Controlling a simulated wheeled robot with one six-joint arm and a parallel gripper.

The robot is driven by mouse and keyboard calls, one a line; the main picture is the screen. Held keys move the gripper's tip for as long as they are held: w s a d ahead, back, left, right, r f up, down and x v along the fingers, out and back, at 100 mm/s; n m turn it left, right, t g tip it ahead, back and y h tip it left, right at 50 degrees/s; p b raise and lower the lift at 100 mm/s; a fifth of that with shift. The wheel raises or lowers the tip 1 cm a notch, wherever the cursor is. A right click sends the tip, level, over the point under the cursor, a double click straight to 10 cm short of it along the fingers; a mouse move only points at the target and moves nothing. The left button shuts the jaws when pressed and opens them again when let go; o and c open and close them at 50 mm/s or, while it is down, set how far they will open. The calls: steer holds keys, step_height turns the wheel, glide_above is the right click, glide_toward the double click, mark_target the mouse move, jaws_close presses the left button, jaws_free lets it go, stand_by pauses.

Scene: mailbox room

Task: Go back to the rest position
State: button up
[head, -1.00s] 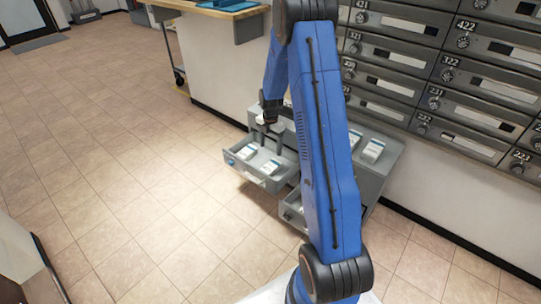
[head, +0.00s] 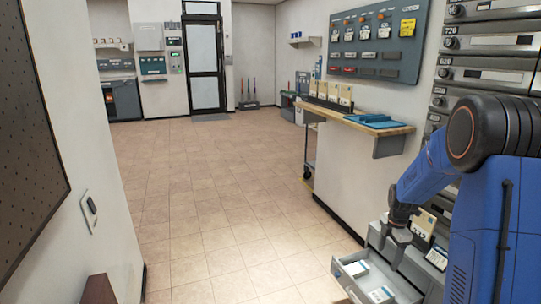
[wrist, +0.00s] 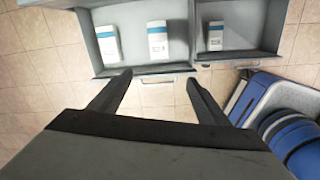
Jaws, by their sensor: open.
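My gripper (head: 396,247) hangs from my blue arm above the open drawer (head: 345,279) of a low grey cabinet at the lower right of the head view. In the wrist view my gripper (wrist: 155,90) is open, with its two dark fingers apart and nothing between them. The open drawer (wrist: 150,70) lies past the fingertips and holds a white-and-blue box (wrist: 108,43) and a second such box (wrist: 157,40). A third box (wrist: 215,36) sits in the compartment to their right. My arm hides part of the cabinet in the head view.
A wooden-topped counter (head: 365,124) with a blue tray (head: 377,121) stands beyond the cabinet. Numbered mailboxes (head: 490,75) line the right wall. A wall with a dark pegboard (head: 28,130) stands close on the left. The tiled floor (head: 210,200) between is clear.

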steer(key=s+a+r+m+t, duration=0.1)
steer(key=s+a+r+m, duration=0.4)
steer(key=s+r, duration=0.35)
steer(key=s+a+r+m+t, duration=0.1)
steer(key=s+a+r+m, duration=0.3)
steer(key=s+a+r, duration=0.35)
steer(key=s+a+r+m+t, duration=0.1)
steer(key=s+m, duration=0.4)
steer(key=s, duration=0.5)
steer(key=s+a+r+m+t, duration=0.1)
steer(key=s+a+r+m, duration=0.2)
steer(key=s, duration=0.8)
steer(key=shift+s+r+m, duration=0.25)
steer(key=shift+r+m, duration=0.4)
steer(key=shift+m, duration=0.45)
steer(key=shift+a, duration=0.1)
steer(key=shift+c, duration=0.7)
